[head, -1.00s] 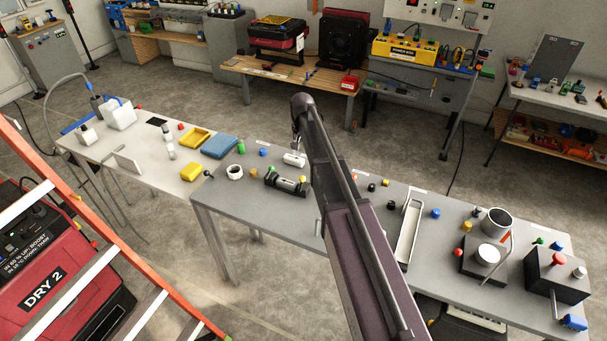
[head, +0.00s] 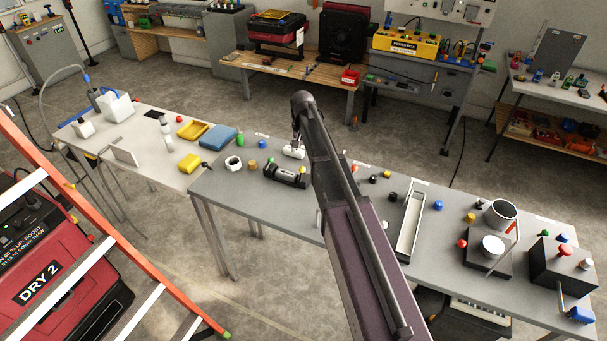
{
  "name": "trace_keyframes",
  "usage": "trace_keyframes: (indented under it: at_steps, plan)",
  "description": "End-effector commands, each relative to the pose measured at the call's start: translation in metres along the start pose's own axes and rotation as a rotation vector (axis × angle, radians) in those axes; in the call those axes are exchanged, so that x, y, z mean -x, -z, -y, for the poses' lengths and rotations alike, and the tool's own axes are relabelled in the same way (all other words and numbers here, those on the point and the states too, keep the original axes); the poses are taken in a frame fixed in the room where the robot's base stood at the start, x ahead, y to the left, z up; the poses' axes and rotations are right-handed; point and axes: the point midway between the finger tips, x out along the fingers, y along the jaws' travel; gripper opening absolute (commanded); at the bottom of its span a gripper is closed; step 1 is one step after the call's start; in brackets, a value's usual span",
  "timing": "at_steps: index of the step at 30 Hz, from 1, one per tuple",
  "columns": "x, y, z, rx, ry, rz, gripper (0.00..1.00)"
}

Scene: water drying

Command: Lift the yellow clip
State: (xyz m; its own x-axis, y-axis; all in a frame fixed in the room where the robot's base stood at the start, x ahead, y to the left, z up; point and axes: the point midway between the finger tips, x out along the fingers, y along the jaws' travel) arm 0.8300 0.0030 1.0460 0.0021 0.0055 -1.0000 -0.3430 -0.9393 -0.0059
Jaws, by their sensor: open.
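I cannot tell for sure which yellow thing is the clip. A small yellow piece (head: 303,169) shows at the right end of a black holder (head: 284,176) on the grey table (head: 235,193). Another small yellow piece (head: 470,218) lies near the metal mug on the right. A larger yellow block (head: 190,162) lies on the white table (head: 130,173), beside a small black item. My arm reaches up the middle of the view over the grey table.
A white cylinder (head: 293,152) lies beside my arm's far end. A long metal tray (head: 410,225), a mug (head: 499,213) and a black box (head: 562,262) stand on the right. An orange ladder (head: 75,205) and a red dryer (head: 50,270) are at the left.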

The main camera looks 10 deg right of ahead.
Motion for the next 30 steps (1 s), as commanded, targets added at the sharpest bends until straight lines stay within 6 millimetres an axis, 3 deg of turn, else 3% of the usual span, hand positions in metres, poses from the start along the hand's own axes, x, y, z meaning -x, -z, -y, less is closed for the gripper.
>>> trace_keyframes:
  at_steps: [30]
  plan:
    - [-0.082, 0.001, -0.002, -0.002, 0.0, 0.0, 0.7]
